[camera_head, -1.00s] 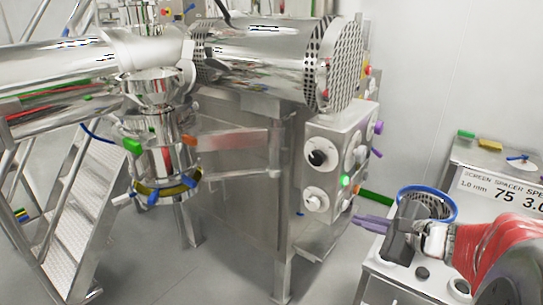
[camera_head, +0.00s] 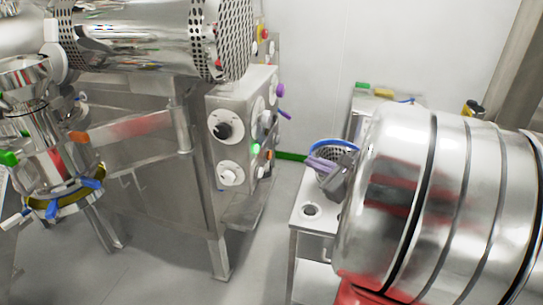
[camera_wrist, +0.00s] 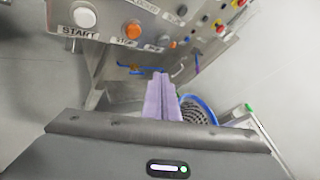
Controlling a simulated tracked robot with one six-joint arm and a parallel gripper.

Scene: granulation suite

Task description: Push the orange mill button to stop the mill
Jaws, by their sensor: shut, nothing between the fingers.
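In the wrist view, the orange button (camera_wrist: 132,30) sits on a metal panel above a label that seems to read STOP. A white button (camera_wrist: 84,17) labelled START is left of it. My gripper (camera_wrist: 162,76) has its purple fingers together with nothing between them, pointing below the panel. The fingers are lower and to the right of the orange button, apart from it. In the head view, my gripper (camera_head: 320,163) is right of the grey control box (camera_head: 240,120), by the blue-rimmed basket. A small orange spot on that box is too small to identify.
The blue-rimmed mesh basket (camera_head: 335,148) stands on a metal cart (camera_head: 300,215), close to my fingers. A second, smaller orange button (camera_wrist: 173,44) is right of the first. A horizontal perforated-end drum (camera_head: 150,38) is above the box. Floor between box and cart is clear.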

